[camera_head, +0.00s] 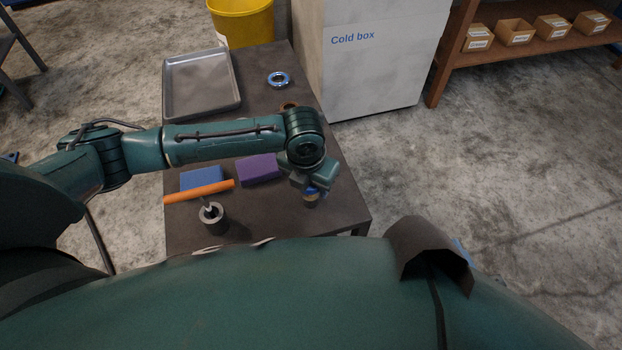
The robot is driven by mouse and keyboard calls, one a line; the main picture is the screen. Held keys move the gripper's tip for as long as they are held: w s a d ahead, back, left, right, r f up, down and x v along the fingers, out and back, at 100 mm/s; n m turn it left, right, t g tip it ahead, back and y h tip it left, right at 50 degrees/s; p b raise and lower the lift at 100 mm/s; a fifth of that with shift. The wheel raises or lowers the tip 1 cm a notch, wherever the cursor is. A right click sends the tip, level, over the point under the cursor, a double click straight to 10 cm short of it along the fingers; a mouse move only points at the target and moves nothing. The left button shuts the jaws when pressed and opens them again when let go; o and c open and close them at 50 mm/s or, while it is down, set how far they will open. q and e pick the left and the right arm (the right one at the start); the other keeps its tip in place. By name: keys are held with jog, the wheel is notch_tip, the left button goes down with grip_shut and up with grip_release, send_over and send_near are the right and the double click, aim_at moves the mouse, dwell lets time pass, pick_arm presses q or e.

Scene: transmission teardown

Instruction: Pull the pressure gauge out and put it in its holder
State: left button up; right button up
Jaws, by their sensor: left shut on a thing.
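My left gripper (310,185) points down over the right front part of the dark table (340,212). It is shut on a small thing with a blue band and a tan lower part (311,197). Most of that thing is hidden by the gripper, so I cannot tell for sure that it is the pressure gauge, or whether it touches the table. No gauge dial shows. I cannot pick out the gauge's holder. My right gripper is not in view.
A blue block (201,178) and a purple block (259,169) lie left of the gripper. A metal tray (203,84), a shiny ring (278,79) and a copper-coloured ring (289,105) are farther back. A yellow bucket (243,22) and a cold box (372,65) stand beyond the table.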

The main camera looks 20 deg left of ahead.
pick_arm(q)
jog(key=o, duration=1.6)
jog(key=shift+o, duration=0.2)
